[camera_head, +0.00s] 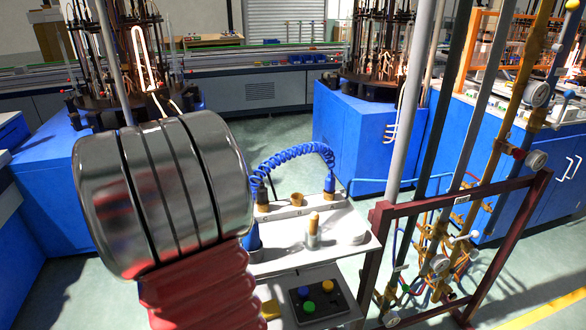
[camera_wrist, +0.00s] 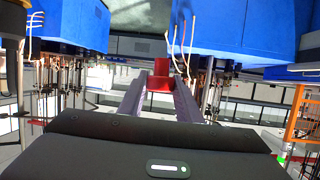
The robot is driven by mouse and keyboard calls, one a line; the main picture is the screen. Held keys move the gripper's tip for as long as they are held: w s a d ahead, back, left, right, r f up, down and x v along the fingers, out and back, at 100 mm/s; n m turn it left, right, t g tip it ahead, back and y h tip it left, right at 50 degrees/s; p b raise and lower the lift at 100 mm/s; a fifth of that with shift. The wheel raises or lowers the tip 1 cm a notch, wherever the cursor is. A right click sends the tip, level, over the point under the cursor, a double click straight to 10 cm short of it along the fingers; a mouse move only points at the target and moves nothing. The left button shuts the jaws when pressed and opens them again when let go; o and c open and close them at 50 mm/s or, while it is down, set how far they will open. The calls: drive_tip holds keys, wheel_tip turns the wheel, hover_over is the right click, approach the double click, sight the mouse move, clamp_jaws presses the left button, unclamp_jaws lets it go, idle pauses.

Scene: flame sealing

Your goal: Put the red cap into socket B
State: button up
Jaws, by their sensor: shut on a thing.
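The red cap (camera_wrist: 161,68) is between the two fingertips of my gripper (camera_wrist: 160,86) in the wrist view. My gripper is shut on it and holds it up, away from any surface I can see. The cap and gripper do not show in the head view, where my arm fills the left foreground. A white block (camera_head: 285,212) on the small bench carries a row of fittings. A brass-coloured socket (camera_head: 297,200) stands in the middle, between the two ends of a blue coiled hose (camera_head: 292,153). The socket letters are too small to read, so I cannot tell which is B.
A brass-tipped post (camera_head: 313,228) stands on the white bench (camera_head: 350,240). A button box (camera_head: 318,300) is at its front. A dark red frame with pipes and gauges (camera_head: 455,210) stands close on the right. Blue machines (camera_head: 360,140) stand behind, with open floor between them.

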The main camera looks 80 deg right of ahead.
drive_tip(key=s+d+m+g, duration=0.2)
drive_tip(key=s+d+g, duration=0.1)
drive_tip(key=s, duration=0.7)
drive_tip(key=s+d+m+g, duration=0.3)
drive_tip(key=s+d, duration=0.3)
drive_tip(key=s, duration=0.3)
drive_tip(key=s+d+r+m+g+h, duration=0.1)
drive_tip(key=s+d+m+g, duration=0.2)
drive_tip(key=s, duration=0.7)
drive_tip(key=shift+s+d+g, duration=0.3)
drive_tip(key=shift+d, duration=0.95)
drive_tip(key=shift+f, duration=0.1)
drive_tip(key=shift+f, duration=2.6)
drive_tip(key=shift+w+a+f, duration=0.1)
drive_tip(key=shift+w+f, duration=0.05)
drive_tip(key=shift+f, duration=0.1)
